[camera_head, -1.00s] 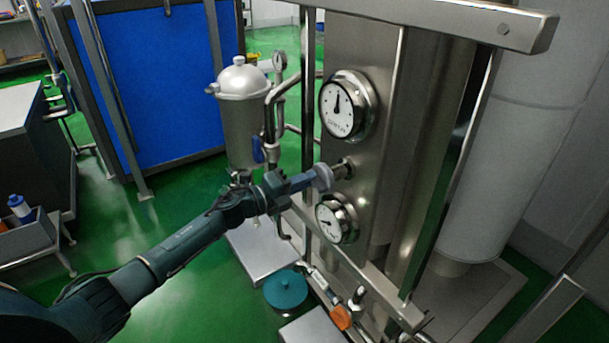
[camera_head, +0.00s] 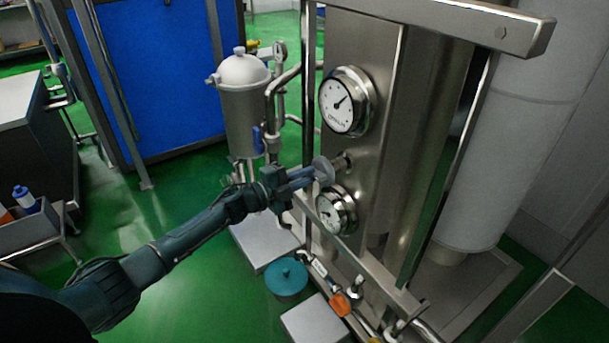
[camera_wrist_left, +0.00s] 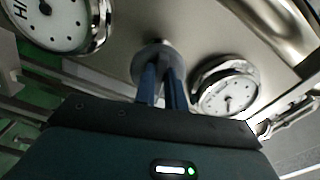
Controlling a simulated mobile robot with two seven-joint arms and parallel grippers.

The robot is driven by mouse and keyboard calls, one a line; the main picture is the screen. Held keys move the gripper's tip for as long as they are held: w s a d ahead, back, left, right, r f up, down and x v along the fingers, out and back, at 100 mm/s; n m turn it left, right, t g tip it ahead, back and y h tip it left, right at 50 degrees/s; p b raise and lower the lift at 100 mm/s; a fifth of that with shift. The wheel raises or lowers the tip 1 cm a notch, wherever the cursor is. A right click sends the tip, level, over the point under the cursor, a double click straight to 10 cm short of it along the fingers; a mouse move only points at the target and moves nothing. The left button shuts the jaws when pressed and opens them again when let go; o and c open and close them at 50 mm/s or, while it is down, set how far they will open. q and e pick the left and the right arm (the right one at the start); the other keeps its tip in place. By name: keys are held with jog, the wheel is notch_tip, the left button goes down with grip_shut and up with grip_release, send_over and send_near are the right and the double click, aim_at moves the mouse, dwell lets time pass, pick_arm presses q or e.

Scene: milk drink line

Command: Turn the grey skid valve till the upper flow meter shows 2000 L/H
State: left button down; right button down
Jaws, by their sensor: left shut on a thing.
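The grey valve (camera_head: 323,171) sticks out from the steel skid panel between two round gauges. My left gripper (camera_head: 312,174) is shut on it from the left. In the left wrist view the blue fingers (camera_wrist_left: 162,85) close on the valve's round grey knob (camera_wrist_left: 158,55). The upper flow meter (camera_head: 347,102) has a white dial, and its needle points up and right; the numbers are too small to read. The lower gauge (camera_head: 336,211) has a needle near its lower left. Both dials also show in the left wrist view, the larger at upper left. My right gripper is not in view.
A steel pipe frame (camera_head: 308,100) stands just left of the panel. A silver lidded vessel (camera_head: 242,105) and a blue panel (camera_head: 155,80) are behind my arm. A teal round object (camera_head: 286,279) and an orange valve handle (camera_head: 340,304) are below.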

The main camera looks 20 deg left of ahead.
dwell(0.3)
pick_arm(q)
jog(key=c, duration=1.5)
grip_release()
jog(key=shift+o, duration=0.2)
jog(key=shift+s+a, duration=0.1)
jog(key=v, duration=1.3)
